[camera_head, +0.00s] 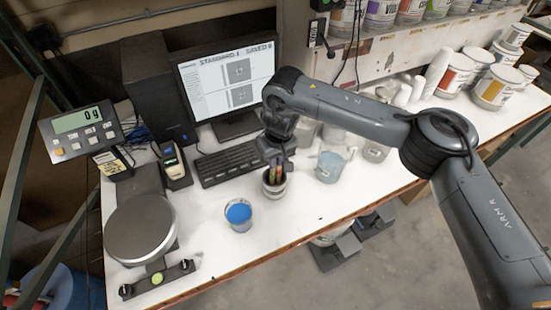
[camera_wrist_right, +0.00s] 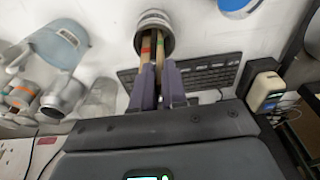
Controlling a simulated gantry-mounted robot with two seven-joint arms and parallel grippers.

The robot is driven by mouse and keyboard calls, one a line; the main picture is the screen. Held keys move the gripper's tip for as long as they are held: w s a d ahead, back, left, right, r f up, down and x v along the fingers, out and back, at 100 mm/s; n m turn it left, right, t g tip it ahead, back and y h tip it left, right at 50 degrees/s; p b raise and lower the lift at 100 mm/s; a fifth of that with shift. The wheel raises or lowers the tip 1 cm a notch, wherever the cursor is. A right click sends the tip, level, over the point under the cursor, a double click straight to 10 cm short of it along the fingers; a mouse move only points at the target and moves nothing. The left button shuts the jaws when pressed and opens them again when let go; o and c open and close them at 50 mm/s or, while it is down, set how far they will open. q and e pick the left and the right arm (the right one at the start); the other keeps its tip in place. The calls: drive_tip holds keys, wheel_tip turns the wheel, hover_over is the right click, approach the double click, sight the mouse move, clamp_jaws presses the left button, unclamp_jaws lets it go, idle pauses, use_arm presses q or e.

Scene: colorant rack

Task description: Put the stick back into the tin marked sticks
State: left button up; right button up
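The tin (camera_head: 275,187) stands upright on the white bench in the head view; its marking is not readable. It also shows at the top of the right wrist view (camera_wrist_right: 155,16). Sticks with red and green bands (camera_head: 273,174) stand in it, two of them clear in the wrist view (camera_wrist_right: 160,48). My right gripper (camera_head: 275,160) points down just above the tin. In the wrist view its fingers (camera_wrist_right: 158,72) reach the tin's mouth with a stick between them. Whether they press on it cannot be told. My left gripper is out of view.
A cup of blue liquid (camera_head: 239,216) stands in front of the tin. A keyboard (camera_head: 228,163) lies behind it, and a clear jug (camera_head: 330,166) stands to its right. A round scale plate (camera_head: 140,228) is at the left. The bench front right of the cup is clear.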

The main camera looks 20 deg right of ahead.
drive_tip(key=o, duration=0.5)
drive_tip(key=shift+r, duration=0.1)
drive_tip(key=shift+r, duration=0.6)
wheel_tip(320, 180, up, 9)
drive_tip(key=s+p, duration=0.1)
drive_tip(key=shift+s+r, duration=0.2)
